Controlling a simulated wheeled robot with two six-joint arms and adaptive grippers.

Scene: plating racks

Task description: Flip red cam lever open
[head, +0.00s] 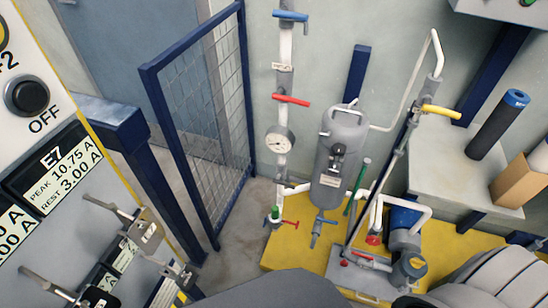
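Several red handles are in the head view, and I cannot tell for sure which is the red cam lever. A red lever (291,99) sits crosswise on the upright white pipe above a pressure gauge (280,140). A small red handle (290,224) is at the foot of that pipe. Another red lever (364,257) lies on a grey block on the yellow base, near a red knob (374,240). Neither of my grippers shows, and nothing is seen touching these handles.
A blue mesh gate (205,120) stands left of the pipework. A control panel with an OFF button (27,95) fills the left edge. A grey tank (341,155) stands on the yellow base (480,240). A grey bench (435,165) is at right. Bare floor lies by the gate.

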